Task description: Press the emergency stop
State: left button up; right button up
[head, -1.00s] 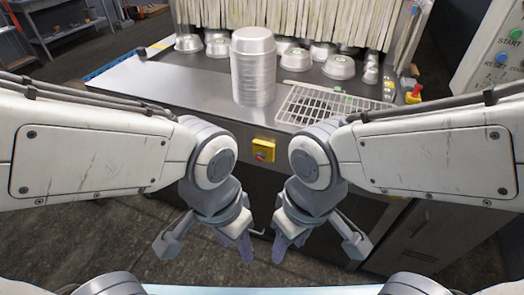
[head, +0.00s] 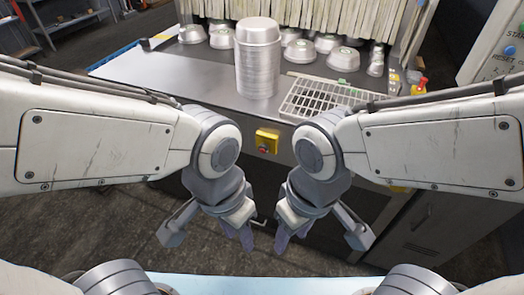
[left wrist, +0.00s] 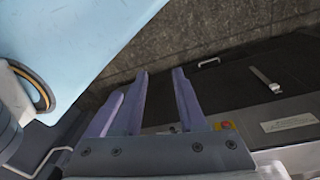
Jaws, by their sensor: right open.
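A red mushroom button on a yellow base (head: 419,86) stands at the right edge of the machine's top. A yellow box with a red knob (head: 267,141) is on the machine's front; a yellow and red patch also shows in the left wrist view (left wrist: 225,126). Which one is the emergency stop is not labelled legibly. My left gripper (head: 240,236) points down in front of the machine, below the yellow box; its fingers show apart and empty in the left wrist view (left wrist: 160,74). My right gripper (head: 284,238) hangs beside it, open and empty. Neither touches a button.
A tall stack of metal pans (head: 257,60) stands on the steel table (head: 185,75), beside a white wire rack (head: 315,97). Several pans sit before a strip curtain (head: 300,15). A control panel (head: 495,48) is at far right. The floor below the grippers is clear.

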pick_arm(q)
jog(key=shift+w+f, duration=0.25)
jog(key=shift+f, duration=0.05)
grip_shut()
jog(key=w+a+f+m+t+h+b, duration=0.1)
jog(key=w+f+m+t+b, duration=0.4)
jog(key=w+b, duration=0.5)
jog(key=w+a+f+m+t+h+b, duration=0.1)
jog(key=w+f+m+t+b, duration=0.5)
jog(key=w, duration=1.1)
notch_tip(320, 180, down, 5)
jog(key=m+h+b, duration=0.1)
jog(key=m+b, duration=0.3)
jog(key=shift+a, duration=0.2)
jog(key=shift+r, duration=0.1)
